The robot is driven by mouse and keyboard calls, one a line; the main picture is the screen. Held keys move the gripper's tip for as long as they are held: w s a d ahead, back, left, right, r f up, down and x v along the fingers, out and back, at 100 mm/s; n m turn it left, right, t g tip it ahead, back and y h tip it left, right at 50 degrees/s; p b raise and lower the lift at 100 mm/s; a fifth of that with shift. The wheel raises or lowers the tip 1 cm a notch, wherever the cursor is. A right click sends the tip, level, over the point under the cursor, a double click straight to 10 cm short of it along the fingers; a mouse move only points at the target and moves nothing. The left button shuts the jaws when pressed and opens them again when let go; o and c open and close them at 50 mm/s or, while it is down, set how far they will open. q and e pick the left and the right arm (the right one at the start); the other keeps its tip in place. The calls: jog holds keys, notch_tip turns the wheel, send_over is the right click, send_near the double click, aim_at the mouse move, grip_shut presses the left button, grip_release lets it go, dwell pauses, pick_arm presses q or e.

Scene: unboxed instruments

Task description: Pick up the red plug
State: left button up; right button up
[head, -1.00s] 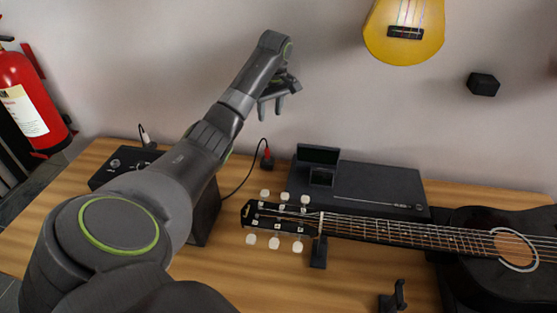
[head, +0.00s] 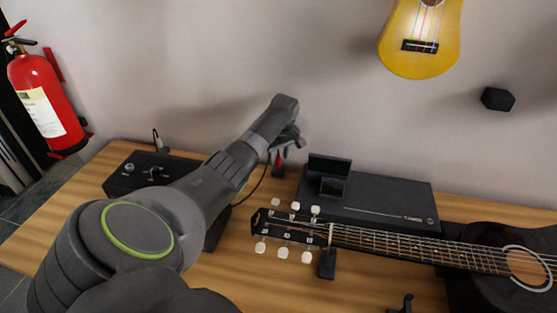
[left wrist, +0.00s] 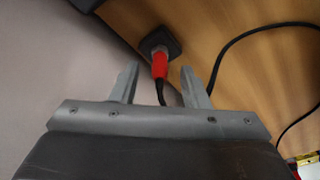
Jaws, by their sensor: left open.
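The red plug (left wrist: 160,66) shows in the left wrist view, standing at a small black socket block (left wrist: 159,42) on the wooden table. A black cable runs from it. In the head view the red plug (head: 279,158) is a small red spot just below my left gripper (head: 284,152), partly hidden by it. My left gripper (left wrist: 160,84) is open, with its two fingers on either side of the plug's line in the wrist view; I cannot tell whether they touch it. My right gripper is not in view.
A black box-shaped device (head: 372,198) lies right of the plug near the wall. A black guitar (head: 500,262) lies in front, its headstock near my left arm. A black control box (head: 140,172) stands at left. A yellow ukulele (head: 421,45) hangs on the wall.

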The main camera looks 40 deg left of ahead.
pick_arm(q)
jog(key=shift+a+f, duration=0.15)
jog(key=shift+f, duration=0.95)
jog(key=c, duration=0.9)
jog(key=shift+r, duration=0.15)
